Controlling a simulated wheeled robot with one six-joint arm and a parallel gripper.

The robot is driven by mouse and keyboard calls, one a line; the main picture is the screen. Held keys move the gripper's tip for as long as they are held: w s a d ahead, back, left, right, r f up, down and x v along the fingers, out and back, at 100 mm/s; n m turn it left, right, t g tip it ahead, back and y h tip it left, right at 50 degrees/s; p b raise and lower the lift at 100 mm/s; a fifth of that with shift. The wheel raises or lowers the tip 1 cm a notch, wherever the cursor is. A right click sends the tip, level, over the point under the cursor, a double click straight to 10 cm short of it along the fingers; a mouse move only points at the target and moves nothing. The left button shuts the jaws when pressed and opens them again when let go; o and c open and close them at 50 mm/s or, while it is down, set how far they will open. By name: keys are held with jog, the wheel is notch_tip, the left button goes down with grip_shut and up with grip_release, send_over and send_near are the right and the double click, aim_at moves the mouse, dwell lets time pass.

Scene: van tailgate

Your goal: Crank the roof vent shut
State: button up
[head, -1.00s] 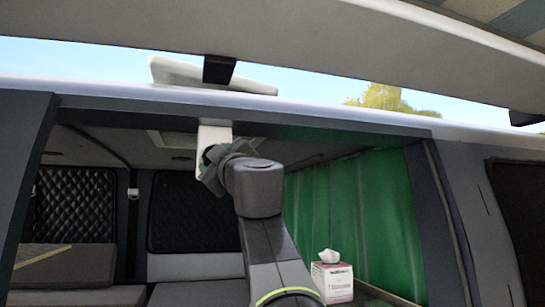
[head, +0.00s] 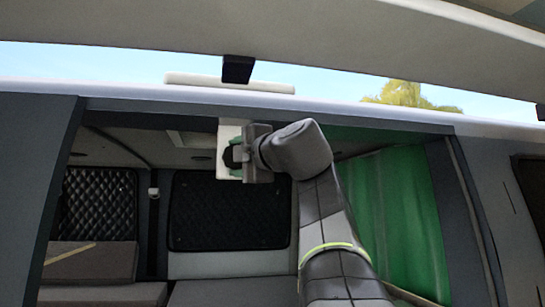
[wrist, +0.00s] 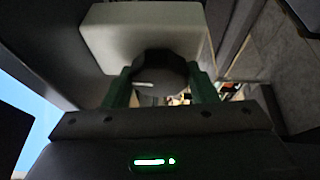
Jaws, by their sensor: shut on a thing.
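The roof vent lid (head: 230,84) shows above the roof edge in the head view as a thin white slab. It looks flat and low, lying nearly along the roof line. The white crank housing (head: 230,132) hangs just under the top of the door opening. A dark round knob (wrist: 160,68) sits on its face in the wrist view, with a pale mark on it. My gripper (head: 238,157) has its green fingers on both sides of the knob and is shut on it. The fingers hide part of the knob in the head view.
The door frame's top edge (head: 330,117) runs close above my gripper. A green curtain (head: 395,215) hangs on the right. A bench and dark quilted panels (head: 228,210) are inside. The raised tailgate (head: 390,50) overhangs above.

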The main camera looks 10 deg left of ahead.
jog(key=shift+s+r+n, duration=0.15)
jog(key=shift+r+n, duration=0.2)
jog(key=shift+n, duration=0.05)
jog(key=o, duration=0.8)
jog(key=shift+c, duration=0.2)
jog(key=shift+o, duration=1)
jog(key=shift+d, duration=0.1)
jog(key=shift+f, duration=0.15)
jog(key=shift+d+f, duration=0.1)
jog(key=b+v, duration=0.3)
jog(key=v, duration=1)
jog(key=shift+s+d+r, duration=0.2)
jog(key=shift+d, duration=0.05)
